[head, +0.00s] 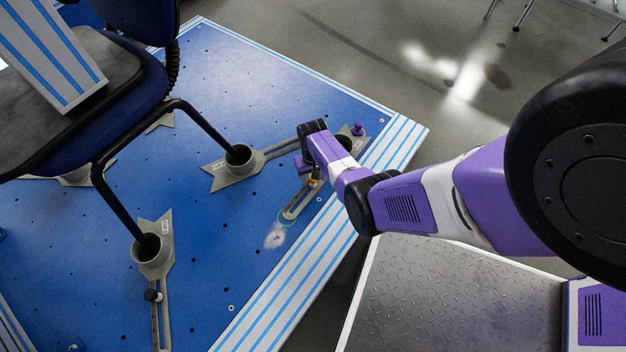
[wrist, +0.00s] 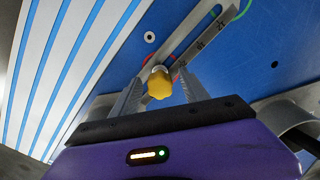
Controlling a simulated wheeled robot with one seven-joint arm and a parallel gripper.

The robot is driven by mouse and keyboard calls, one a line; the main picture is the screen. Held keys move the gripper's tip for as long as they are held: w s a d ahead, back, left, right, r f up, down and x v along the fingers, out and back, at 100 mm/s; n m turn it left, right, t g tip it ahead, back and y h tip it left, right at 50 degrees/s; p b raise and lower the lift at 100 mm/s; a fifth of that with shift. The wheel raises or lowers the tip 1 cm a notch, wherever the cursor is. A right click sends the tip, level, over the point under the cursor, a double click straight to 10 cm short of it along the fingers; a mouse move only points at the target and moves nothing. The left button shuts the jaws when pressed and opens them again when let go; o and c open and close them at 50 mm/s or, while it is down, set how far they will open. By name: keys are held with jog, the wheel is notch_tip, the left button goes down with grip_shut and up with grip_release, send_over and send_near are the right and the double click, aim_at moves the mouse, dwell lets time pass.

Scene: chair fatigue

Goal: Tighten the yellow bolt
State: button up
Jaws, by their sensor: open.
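The yellow bolt (wrist: 159,84) sits on a grey slotted bar (wrist: 188,48) in the wrist view. It lies between the two fingers of my gripper (wrist: 160,90), which stand apart on either side of it. I cannot tell whether either finger touches it. In the head view the yellow bolt (head: 314,181) is small, at the slotted bar (head: 300,200), close below my gripper (head: 312,170). My wrist hides part of the bar's upper end there.
The blue platform (head: 240,85) has small holes and a striped edge. A chair (head: 130,75) stands on it, its legs in grey cup clamps (head: 240,155). A metal plate floor (head: 450,300) lies at the lower right.

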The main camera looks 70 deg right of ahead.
jog(key=shift+n, duration=0.6)
jog(key=n, duration=0.3)
jog(key=shift+n, duration=0.3)
jog(key=shift+n, duration=0.4)
jog(key=n, duration=0.3)
jog(key=shift+n, duration=0.3)
jog(key=shift+c, duration=0.4)
